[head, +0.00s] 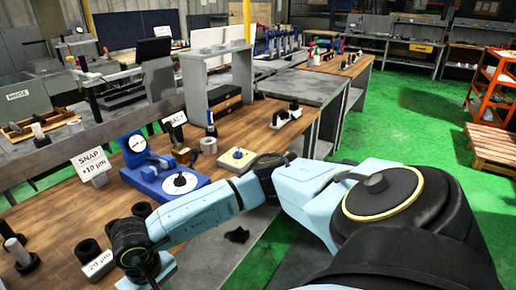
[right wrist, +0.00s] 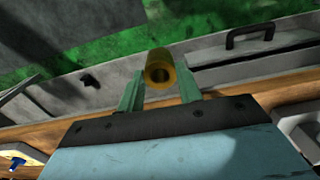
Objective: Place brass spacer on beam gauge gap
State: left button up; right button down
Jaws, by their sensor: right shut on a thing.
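The brass spacer (right wrist: 160,68), a short hollow cylinder, is between the two green fingertips of my right gripper (right wrist: 160,80) in the right wrist view. The gripper is shut on it, and its open bore faces the camera. In the head view my right arm reaches left over the wooden bench; the spacer and fingertips are not visible there. A blue gauge (head: 150,178) with an upright dial and a flat round dial stands on the bench beyond my right forearm. I cannot tell whether it is the beam gauge, and I see no clear gap. My left gripper is not in view.
A "SNAP" sign (head: 92,163) stands left of the blue gauge. Black cylinders and a "20 µm" card (head: 98,264) are near my right wrist. Green floor lies beyond the bench.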

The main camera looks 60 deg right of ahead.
aim_at(286, 116)
jog(key=z, duration=0.75)
jog(key=k, duration=1.1)
jog(key=z, duration=2.05)
jog(key=i, duration=3.3)
jog(key=u, duration=1.5)
jog(key=i, duration=0.9)
jog(key=u, duration=0.85)
